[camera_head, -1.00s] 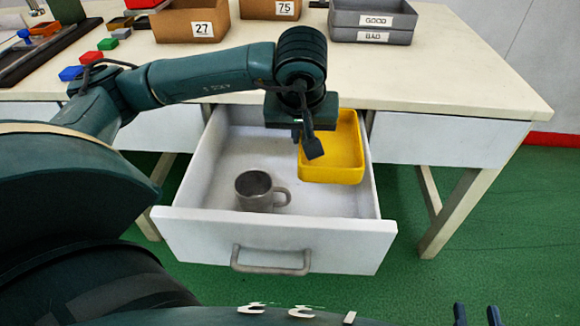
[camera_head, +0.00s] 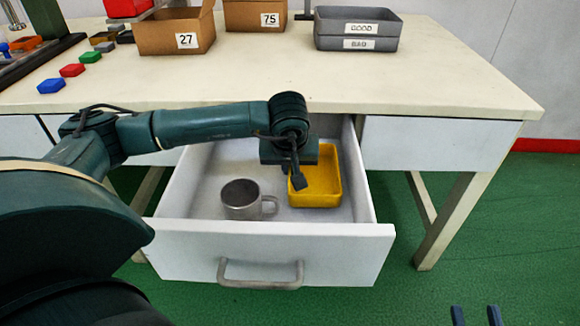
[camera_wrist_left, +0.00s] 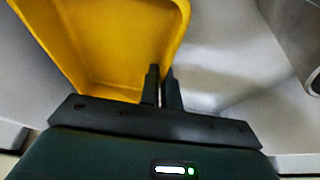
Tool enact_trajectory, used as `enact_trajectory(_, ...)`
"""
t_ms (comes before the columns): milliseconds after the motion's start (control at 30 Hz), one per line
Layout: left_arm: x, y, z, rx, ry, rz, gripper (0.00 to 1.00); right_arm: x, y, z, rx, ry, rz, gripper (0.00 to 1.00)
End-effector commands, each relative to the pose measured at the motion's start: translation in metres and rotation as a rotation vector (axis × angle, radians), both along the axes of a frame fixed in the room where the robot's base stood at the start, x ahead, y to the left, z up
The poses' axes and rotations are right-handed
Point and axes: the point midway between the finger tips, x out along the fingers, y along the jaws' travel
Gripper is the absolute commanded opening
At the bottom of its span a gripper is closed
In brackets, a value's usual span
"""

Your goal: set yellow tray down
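The yellow tray (camera_head: 322,187) is inside the open drawer (camera_head: 265,240), towards its right side, empty and upright. Whether its base touches the drawer floor or hangs just above it, I cannot tell. My left gripper (camera_head: 298,180) is at the tray's left wall. In the left wrist view, the two fingers (camera_wrist_left: 161,88) are close together, one on each side of the wall of the yellow tray (camera_wrist_left: 110,45). My right gripper (camera_head: 475,316) shows only its two fingertips at the bottom right, apart, with nothing between them.
A grey metal mug (camera_head: 241,199) stands in the drawer, left of the tray; part of it shows in the wrist view (camera_wrist_left: 300,35). On the table top (camera_head: 270,80) are cardboard boxes (camera_head: 176,33), grey label bins (camera_head: 357,30) and small coloured blocks (camera_head: 71,70).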

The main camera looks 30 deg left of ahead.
Motion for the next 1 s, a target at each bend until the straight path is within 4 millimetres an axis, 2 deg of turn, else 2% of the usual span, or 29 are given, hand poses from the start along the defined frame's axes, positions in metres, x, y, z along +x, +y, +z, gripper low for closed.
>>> enact_trajectory(100,0.017,0.01,-0.001,-0.002,-0.001,0.002,0.0,0.001,0.0,-0.002,0.01,-0.001,0.002,0.33)
enact_trajectory(200,0.015,0.009,-0.013,-0.002,0.001,-0.001,0.0,0.001,0.001,-0.005,0.021,-0.001,0.006,0.33)
enact_trajectory(600,0.015,0.009,-0.017,-0.001,0.0,0.0,0.0,0.002,0.002,-0.001,0.034,-0.006,0.009,0.33)
enact_trajectory(633,0.015,0.009,-0.016,-0.001,0.001,-0.001,0.06,0.002,0.002,0.001,0.037,-0.006,0.01,0.33)
enact_trajectory(867,0.014,0.009,-0.016,-0.001,0.001,0.0,0.25,0.002,0.002,0.003,0.037,-0.006,0.011,0.33)
enact_trajectory(1000,0.014,0.009,-0.016,-0.001,0.001,0.0,0.26,0.002,0.002,0.003,0.036,-0.007,0.011,0.33)
